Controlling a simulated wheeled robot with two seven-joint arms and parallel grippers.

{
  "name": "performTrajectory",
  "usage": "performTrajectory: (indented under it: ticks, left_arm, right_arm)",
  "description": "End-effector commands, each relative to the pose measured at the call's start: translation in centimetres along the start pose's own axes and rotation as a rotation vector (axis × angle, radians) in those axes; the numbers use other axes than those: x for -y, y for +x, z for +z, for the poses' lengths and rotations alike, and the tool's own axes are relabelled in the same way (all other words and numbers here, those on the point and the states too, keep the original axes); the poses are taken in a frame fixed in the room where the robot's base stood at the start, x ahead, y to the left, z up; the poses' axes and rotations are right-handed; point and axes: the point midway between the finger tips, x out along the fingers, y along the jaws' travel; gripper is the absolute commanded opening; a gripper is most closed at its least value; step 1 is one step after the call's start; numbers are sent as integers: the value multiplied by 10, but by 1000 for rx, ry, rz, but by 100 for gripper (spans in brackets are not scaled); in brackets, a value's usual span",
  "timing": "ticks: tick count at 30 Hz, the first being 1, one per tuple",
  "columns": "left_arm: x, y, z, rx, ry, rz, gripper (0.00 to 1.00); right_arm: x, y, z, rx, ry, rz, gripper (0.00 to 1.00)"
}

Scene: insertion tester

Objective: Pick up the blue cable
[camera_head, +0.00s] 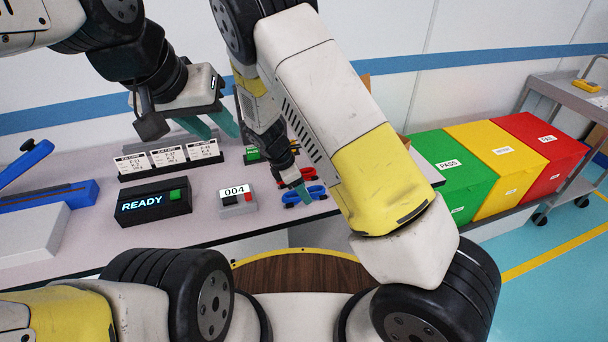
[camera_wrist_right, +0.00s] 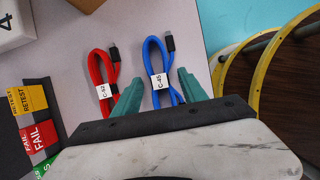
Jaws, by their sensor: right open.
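The blue cable (camera_head: 304,196) is a coiled loop with a white C-45 tag, lying flat on the light table. In the right wrist view the blue cable (camera_wrist_right: 151,47) shows between the two teal fingers of my right gripper (camera_wrist_right: 160,79), its plug end towards the top. The right gripper is open and above the cable; I see no grip on it. In the head view the right gripper (camera_head: 294,186) is partly hidden by its own arm. My left gripper (camera_head: 221,134) is open and empty, raised above the back of the table near the label cards.
A red cable (camera_wrist_right: 97,66) tagged C-42 lies just left of the blue one. A box marked 004 (camera_head: 236,197), a READY display (camera_head: 152,206) and label cards (camera_head: 168,156) stand to the left. Green, yellow and red bins (camera_head: 495,165) stand at right.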

Motion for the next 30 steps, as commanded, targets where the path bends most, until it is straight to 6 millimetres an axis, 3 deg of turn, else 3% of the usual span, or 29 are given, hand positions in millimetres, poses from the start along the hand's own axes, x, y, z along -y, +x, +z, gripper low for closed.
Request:
performTrajectory:
  ticks: [3,11,23,30]
  left_arm:
    - [0,0,0,0,0,0,36]
    - [0,0,0,0,0,0,36]
    - [0,0,0,0,0,0,36]
    - [0,0,0,0,0,0,36]
  right_arm:
    - [0,2,-1,0,1,0,50]
    - [0,2,-1,0,0,0,0]
    - [0,-1,0,0,-1,1,0]
    - [-1,-22,9,-2,2,3,0]
